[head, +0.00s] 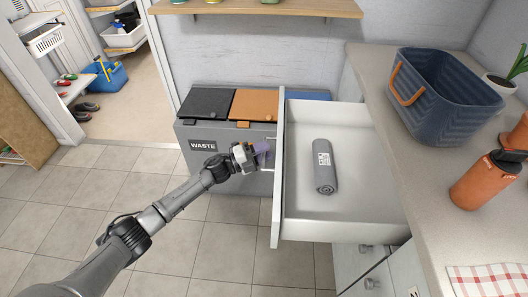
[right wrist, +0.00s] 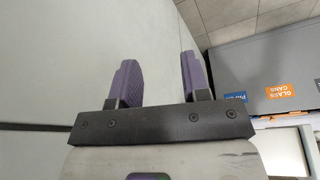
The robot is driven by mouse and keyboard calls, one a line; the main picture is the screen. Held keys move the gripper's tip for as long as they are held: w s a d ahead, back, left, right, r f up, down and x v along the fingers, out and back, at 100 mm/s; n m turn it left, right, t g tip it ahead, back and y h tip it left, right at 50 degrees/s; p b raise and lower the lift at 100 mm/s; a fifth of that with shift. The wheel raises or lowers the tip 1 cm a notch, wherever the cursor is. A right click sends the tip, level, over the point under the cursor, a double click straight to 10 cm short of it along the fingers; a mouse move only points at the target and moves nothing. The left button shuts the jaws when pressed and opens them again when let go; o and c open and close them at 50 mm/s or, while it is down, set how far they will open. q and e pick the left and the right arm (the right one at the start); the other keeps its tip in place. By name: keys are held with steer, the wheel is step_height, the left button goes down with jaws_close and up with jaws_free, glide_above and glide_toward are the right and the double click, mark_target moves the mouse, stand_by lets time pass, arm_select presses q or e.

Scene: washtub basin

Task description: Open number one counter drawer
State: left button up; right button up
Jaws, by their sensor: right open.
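A white counter drawer (head: 335,228) is pulled far out of the counter in the head view. A rolled grey towel (head: 324,168) with a white label lies inside it. My left gripper (head: 263,150), with purple fingers, is at the outer side of the drawer's front panel (head: 278,180), close to its handle. I cannot tell whether its fingers are closed on the handle. My right gripper (right wrist: 158,68) shows in the right wrist view with its purple fingers apart and nothing between them. It is out of sight in the head view.
A grey waste bin (head: 230,180) with black and orange lids stands behind the drawer. The countertop (head: 405,130) holds a blue basket (head: 445,100) and an orange bottle (head: 480,185). Closed fronts with knobs (head: 372,284) lie below. Tiled floor (head: 220,255) is clear at the left.

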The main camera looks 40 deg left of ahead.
arm_select(q)
steer(key=p+v, duration=0.2)
steer(key=v, duration=1.1)
steer(key=shift+s+a, duration=0.25)
steer(key=shift+s, duration=0.1)
